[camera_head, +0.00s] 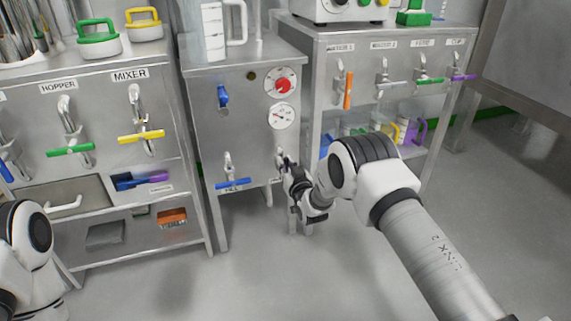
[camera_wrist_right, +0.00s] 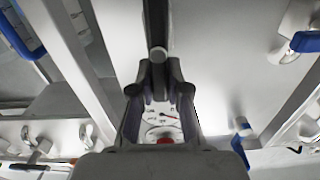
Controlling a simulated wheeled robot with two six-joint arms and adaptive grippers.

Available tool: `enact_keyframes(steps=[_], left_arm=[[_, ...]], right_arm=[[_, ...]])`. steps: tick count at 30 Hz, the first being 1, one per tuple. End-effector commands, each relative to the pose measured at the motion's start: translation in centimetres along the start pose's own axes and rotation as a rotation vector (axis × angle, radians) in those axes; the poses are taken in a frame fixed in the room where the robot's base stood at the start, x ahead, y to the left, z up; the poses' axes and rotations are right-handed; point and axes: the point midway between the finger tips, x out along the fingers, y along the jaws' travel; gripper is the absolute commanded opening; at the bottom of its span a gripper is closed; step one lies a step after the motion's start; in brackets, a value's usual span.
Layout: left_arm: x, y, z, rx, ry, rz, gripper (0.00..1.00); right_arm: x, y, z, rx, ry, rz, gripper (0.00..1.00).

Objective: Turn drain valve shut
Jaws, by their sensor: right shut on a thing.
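The drain valve (camera_head: 280,158) appears to be the metal valve low on the right of the middle cabinet's front, mostly hidden behind my right gripper (camera_head: 287,170). Its label is too hidden to read. In the right wrist view, my right gripper (camera_wrist_right: 158,68) is shut on a dark grey bar (camera_wrist_right: 155,22), which I take as the drain valve's handle. Its fingers close around the bar near a small round joint. How far the valve is turned cannot be told. My left arm shows at the lower left edge of the head view, with its gripper out of sight.
Benches with coloured-handled valves stand on both sides. The floor in front is clear.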

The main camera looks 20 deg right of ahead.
Motion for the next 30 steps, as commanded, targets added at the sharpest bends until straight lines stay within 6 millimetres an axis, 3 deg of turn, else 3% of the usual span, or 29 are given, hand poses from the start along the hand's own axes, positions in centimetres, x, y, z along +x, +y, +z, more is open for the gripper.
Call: enact_keyframes(steps=[11, 30], left_arm=[[-1.2, 0.0, 0.0, 0.001, -0.001, 0.0, 0.4], [-2.1, 0.0, 0.0, 0.001, -0.001, 0.0, 0.4]], right_arm=[[0.0, 0.8, -0.1, 0.249, 0.0, 0.001, 0.0], [0.0, 2.5, 1.1, 0.856, 0.001, 0.0, 0.0]])
